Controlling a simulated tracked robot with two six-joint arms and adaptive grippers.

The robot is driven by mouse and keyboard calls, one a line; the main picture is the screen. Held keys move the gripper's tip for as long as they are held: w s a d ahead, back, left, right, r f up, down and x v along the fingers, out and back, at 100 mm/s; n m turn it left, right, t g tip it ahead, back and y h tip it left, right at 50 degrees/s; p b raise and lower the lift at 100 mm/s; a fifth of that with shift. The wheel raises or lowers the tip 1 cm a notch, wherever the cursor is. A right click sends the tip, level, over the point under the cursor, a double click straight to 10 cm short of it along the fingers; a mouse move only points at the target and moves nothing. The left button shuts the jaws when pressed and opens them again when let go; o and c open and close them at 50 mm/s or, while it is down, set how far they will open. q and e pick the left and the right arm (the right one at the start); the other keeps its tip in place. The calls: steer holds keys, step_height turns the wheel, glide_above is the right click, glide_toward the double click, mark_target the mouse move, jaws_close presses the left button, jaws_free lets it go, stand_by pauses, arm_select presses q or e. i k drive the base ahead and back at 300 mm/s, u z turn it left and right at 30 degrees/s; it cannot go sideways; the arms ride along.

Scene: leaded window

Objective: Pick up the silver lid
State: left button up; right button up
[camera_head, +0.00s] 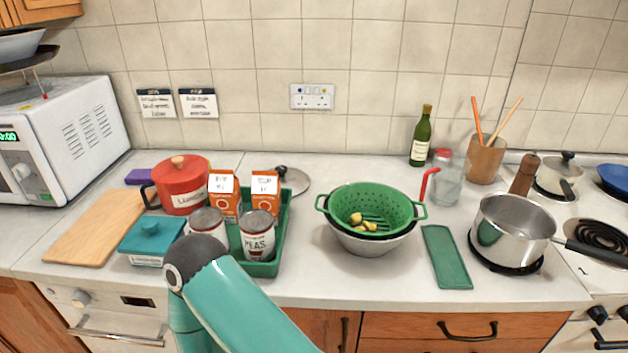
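A silver lid (296,181) with a dark knob lies on the counter behind the green tray. Its near left part is hidden behind an orange and white carton (264,191). Another lid (568,163), pale with a dark knob, sits on a pot at the far right. A teal arm link of mine crosses the bottom of the head view in front of the tray. Neither of my grippers is in view.
The green tray (285,226) holds cartons and cans. Left of it stand a red pot (181,188), a teal box (152,238) and a wooden board (92,232). A green colander (372,204) sits in a bowl to the right.

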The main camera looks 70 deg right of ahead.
mark_target(296, 179)
steer(key=u, duration=0.1)
steer(key=i, duration=0.2)
steer(key=z, duration=2.9)
